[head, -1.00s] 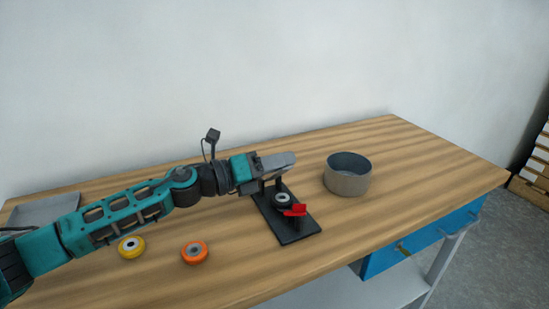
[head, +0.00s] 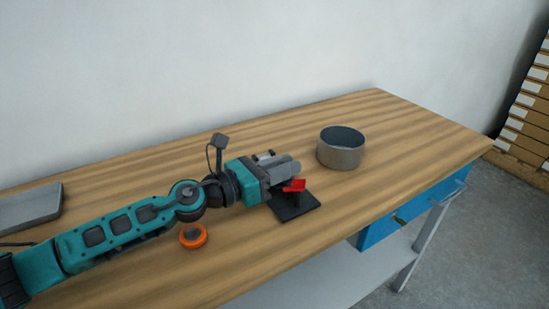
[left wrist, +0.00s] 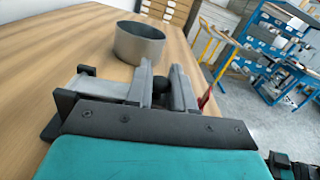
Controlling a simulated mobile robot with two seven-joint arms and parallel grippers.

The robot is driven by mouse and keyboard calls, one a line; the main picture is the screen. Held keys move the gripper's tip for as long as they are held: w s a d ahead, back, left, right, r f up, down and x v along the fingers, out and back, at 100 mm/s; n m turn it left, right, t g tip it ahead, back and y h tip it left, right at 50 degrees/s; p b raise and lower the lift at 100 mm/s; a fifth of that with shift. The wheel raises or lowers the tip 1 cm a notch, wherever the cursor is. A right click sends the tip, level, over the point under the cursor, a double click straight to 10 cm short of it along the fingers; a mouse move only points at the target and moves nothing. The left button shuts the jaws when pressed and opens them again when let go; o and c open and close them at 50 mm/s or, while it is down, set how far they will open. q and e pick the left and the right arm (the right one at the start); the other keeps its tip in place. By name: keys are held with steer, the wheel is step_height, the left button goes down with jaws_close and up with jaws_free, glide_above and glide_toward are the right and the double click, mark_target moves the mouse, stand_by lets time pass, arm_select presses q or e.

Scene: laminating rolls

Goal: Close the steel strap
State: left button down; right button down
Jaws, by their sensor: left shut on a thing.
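My left gripper (head: 282,169) is low over the black fixture (head: 300,208), its fingers pointing right. In the left wrist view (left wrist: 160,90) its fingers are close together around a dark round knob (left wrist: 161,84), which I take to be the end of the steel strap. The strap itself is mostly hidden by the fingers, so its angle cannot be told. A red lever (head: 294,185) stands on the fixture just in front of the fingers. The roll seen on the fixture earlier is hidden. My right gripper is not in view.
A grey round bin (head: 340,152) stands behind and right of the fixture; it also shows in the left wrist view (left wrist: 138,45). An orange roll (head: 193,236) lies in front of my left arm. A grey tray (head: 28,208) is at far left. The table's right side is clear.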

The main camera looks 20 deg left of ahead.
arm_select(q)
steer(key=shift+s+d+f, duration=0.15)
steer(key=shift+f, duration=0.3)
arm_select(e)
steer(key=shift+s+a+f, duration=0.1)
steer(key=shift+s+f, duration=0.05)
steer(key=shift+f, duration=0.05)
arm_select(q)
steer(key=c, duration=1.1)
jaws_free()
steer(key=shift+o, duration=0.2)
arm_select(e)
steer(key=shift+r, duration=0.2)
